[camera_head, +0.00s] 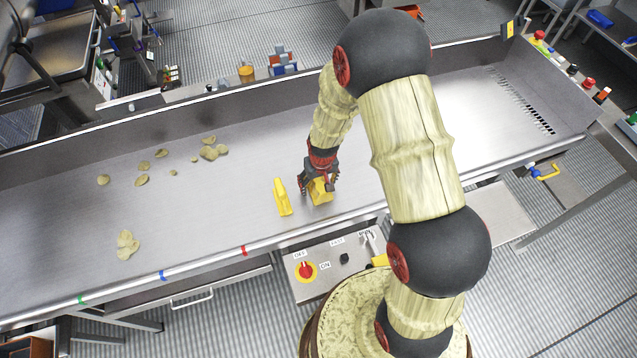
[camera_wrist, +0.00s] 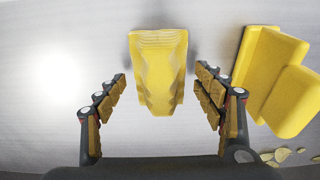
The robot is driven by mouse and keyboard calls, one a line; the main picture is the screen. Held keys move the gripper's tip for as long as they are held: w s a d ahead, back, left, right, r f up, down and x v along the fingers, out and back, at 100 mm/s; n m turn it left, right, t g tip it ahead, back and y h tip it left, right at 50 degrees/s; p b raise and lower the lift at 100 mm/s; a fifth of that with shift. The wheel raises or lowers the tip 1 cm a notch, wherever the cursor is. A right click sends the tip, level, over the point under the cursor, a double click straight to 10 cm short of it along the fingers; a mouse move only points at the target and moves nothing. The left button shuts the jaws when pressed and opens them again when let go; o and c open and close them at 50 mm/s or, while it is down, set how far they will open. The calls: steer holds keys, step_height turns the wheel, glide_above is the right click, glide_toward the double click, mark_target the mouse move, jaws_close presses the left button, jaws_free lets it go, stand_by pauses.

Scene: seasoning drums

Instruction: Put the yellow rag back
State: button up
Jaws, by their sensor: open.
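The yellow rag (camera_wrist: 158,68), apparently the ridged, folded yellow piece, lies on the steel surface in the middle of the wrist view. In the head view the same yellow piece (camera_head: 321,194) is partly hidden under my gripper (camera_head: 319,182). My gripper is open, pointing down over it, with one finger on each side. In the wrist view gaps show between the piece and both fingers. A second yellow item (camera_wrist: 276,80), blocky with a stepped shape, lies to the right; in the head view it lies just left of my gripper (camera_head: 282,198).
The long steel trough (camera_head: 450,110) has raised walls at its back and right end. Several pale chips (camera_head: 208,152) lie scattered to the left. A control panel with a red knob (camera_head: 305,270) is below the front edge. The trough's right part looks clear.

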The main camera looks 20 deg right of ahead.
step_height(320, 180, up, 12)
steer(key=s+p, duration=0.1)
steer(key=s, duration=0.1)
step_height(320, 180, up, 17)
steer(key=t, duration=0.2)
glide_above(320, 187)
steer(key=s, duration=0.6)
steer(key=s+r+t, duration=0.1)
steer(key=s+r, duration=1)
steer(key=s, duration=0.3)
steer(key=shift+s+r+t, duration=0.2)
steer(key=shift+r+t, duration=0.2)
steer(key=shift+w, duration=0.1)
step_height(320, 187, down, 11)
steer(key=b, duration=1.1)
